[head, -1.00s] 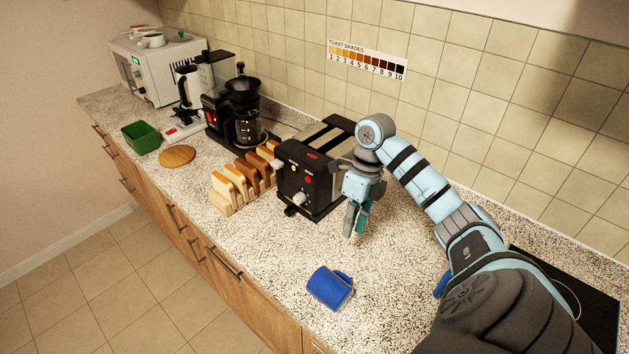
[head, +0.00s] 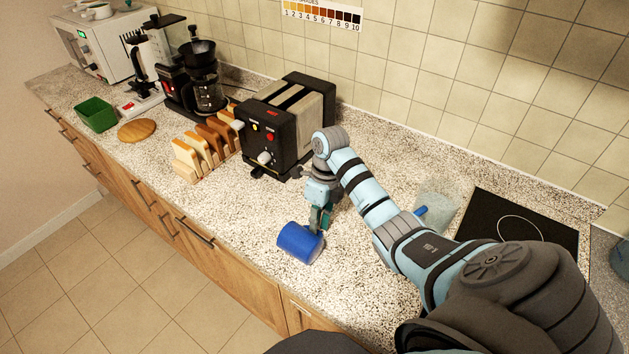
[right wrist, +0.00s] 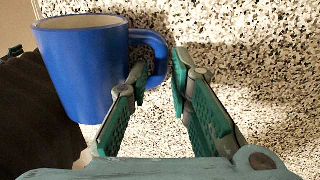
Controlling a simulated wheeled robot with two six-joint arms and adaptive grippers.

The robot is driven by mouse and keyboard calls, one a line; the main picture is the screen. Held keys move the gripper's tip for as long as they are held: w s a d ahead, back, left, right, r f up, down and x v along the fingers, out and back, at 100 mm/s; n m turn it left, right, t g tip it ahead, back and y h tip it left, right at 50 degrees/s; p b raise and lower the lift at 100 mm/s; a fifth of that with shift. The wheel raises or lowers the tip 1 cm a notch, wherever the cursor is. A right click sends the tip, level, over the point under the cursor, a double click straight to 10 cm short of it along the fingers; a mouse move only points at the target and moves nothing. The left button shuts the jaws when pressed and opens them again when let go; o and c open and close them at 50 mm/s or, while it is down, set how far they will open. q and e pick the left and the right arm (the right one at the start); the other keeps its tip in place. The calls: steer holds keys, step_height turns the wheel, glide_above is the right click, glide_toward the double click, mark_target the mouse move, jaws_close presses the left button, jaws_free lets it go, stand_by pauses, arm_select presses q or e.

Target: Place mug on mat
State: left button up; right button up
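The blue mug (head: 297,243) appears to lie on its side on the speckled counter, near the front edge. In the right wrist view the mug (right wrist: 88,75) is at left, with its pale inside showing at the top and its handle toward the fingers. My right gripper (head: 321,222) is at the handle side of the mug. Its two green-padded fingers (right wrist: 163,75) are apart, with the left fingertip overlapping the handle in the picture; contact cannot be told. A round wooden disc, possibly the mat (head: 137,130), lies bare farther left.
A black toaster (head: 283,125) stands behind the gripper, with a toast rack (head: 205,150) left of it. A coffee maker (head: 200,85) and a green bin (head: 97,114) are farther left. A dark hob (head: 520,222) is at right. Counter left of the mug is clear.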

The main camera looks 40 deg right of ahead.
steer(key=shift+s+f, duration=0.1)
steer(key=shift+f, duration=0.55)
steer(key=shift+r, duration=0.15)
steer(key=shift+w+a, duration=0.1)
steer(key=shift+w, duration=0.2)
jaws_close()
steer(key=shift+s+r+p, duration=0.15)
steer(key=shift+p, duration=0.15)
